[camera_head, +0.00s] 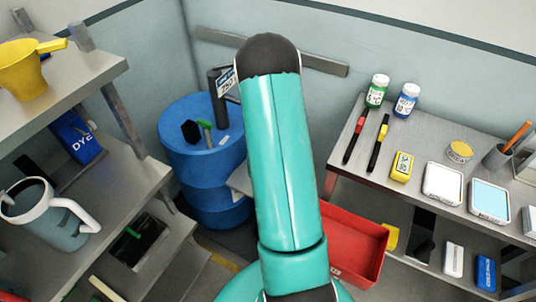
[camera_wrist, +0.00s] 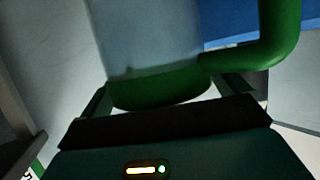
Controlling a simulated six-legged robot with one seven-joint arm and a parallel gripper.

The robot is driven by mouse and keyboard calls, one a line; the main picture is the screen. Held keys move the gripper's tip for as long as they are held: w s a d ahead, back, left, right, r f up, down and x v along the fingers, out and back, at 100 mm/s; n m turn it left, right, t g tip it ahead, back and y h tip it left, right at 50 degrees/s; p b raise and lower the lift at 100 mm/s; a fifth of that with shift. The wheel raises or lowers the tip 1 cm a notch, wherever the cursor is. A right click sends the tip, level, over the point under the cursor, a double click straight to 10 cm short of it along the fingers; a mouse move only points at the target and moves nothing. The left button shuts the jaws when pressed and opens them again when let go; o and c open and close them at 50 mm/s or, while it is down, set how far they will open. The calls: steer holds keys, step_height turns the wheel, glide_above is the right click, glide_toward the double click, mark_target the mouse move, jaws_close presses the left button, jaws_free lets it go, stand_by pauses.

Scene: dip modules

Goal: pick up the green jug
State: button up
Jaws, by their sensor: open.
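The green jug (camera_wrist: 160,88) fills the upper middle of the wrist view, close to my gripper. It has a pale, see-through body, a green base and a thick green handle (camera_wrist: 283,42) curving at the right. My gripper (camera_wrist: 178,98) is open, with dark fingers at the left and right of the jug's base. I cannot tell whether either finger touches it. The jug's top is out of the picture. In the head view I cannot make out the green jug or my gripper; my teal arm covers the middle.
A blue drum (camera_head: 185,152) holding tools stands behind my arm. The left shelves bear a yellow jug (camera_head: 22,72) and a grey jug with white handle (camera_head: 45,215). A right bench (camera_head: 350,165) holds bottles, markers and trays. A red bin (camera_head: 352,240) is below.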

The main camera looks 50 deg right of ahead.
steer(key=shift+s, duration=0.15)
steer(key=c, duration=1.3)
steer(key=shift+r, duration=0.1)
